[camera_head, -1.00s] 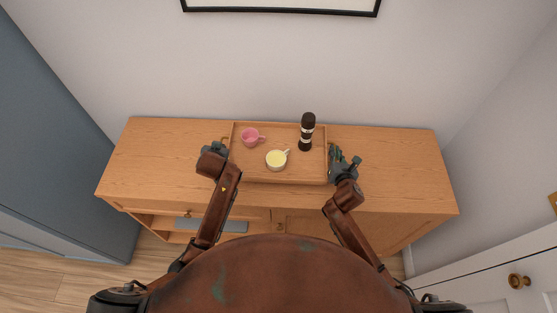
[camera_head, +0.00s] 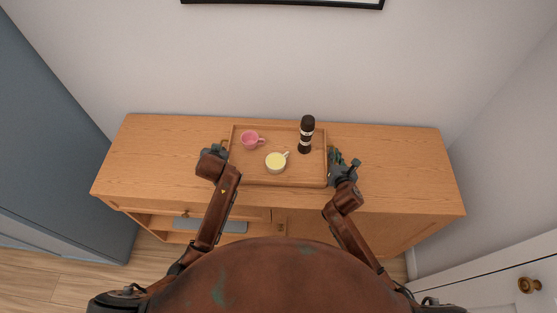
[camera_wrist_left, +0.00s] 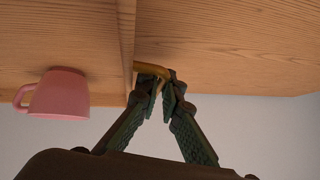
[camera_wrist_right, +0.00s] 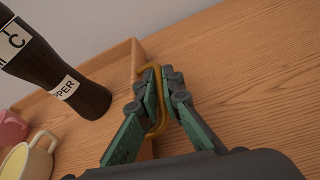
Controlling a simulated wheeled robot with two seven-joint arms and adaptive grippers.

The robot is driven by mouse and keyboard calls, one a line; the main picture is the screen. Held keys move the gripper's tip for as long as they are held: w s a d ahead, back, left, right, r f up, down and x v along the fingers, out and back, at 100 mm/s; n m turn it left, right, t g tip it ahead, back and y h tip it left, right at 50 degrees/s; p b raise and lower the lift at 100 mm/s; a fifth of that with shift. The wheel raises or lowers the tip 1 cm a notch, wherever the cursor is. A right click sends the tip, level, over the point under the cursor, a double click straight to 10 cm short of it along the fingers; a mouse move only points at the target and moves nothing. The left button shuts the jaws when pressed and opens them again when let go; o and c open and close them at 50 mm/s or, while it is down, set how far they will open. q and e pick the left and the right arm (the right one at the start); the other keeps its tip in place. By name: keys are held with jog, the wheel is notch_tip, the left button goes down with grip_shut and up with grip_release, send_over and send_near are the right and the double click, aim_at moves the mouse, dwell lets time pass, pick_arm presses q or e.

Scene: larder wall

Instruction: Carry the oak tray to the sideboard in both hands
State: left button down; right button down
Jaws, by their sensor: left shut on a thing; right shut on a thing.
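The oak tray (camera_head: 278,185) is level over the middle of the oak sideboard (camera_head: 400,165). I cannot tell whether it touches the top. It carries a pink cup (camera_head: 250,141), a cream cup (camera_head: 276,163) with pale yellow contents, and a dark pepper mill (camera_head: 306,135), all upright. My left gripper (camera_head: 222,150) is shut on the tray's left brass handle, seen in the left wrist view (camera_wrist_left: 148,68). My right gripper (camera_head: 336,160) is shut on the right brass handle, which shows in the right wrist view (camera_wrist_right: 157,128).
The sideboard top is bare on both sides of the tray. A wall with a framed picture (camera_head: 285,4) is behind it. A blue-grey cabinet (camera_head: 60,150) stands at left, a white door or cabinet front with a round knob (camera_head: 528,285) at lower right.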

pick_arm(q)
jog(key=shift+w+f+b, duration=0.15)
jog(key=shift+f+b, duration=0.2)
jog(key=shift+f, duration=0.15)
pick_arm(e)
jog(key=shift+w+a+f, duration=0.1)
jog(key=shift+w+f, duration=0.05)
jog(key=shift+f, duration=0.3)
pick_arm(q)
jog(key=c, duration=2.5)
grip_release()
jog(key=shift+f, duration=0.15)
jog(key=shift+c, duration=0.2)
pick_arm(e)
jog(key=c, duration=2.5)
grip_release()
jog(key=shift+f, duration=0.15)
jog(key=shift+c, duration=0.2)
pick_arm(q)
jog(key=o, duration=0.4)
jog(key=shift+s, duration=0.2)
pick_arm(e)
jog(key=o, duration=0.4)
jog(key=shift+s, duration=0.2)
jog(key=shift+o, duration=0.2)
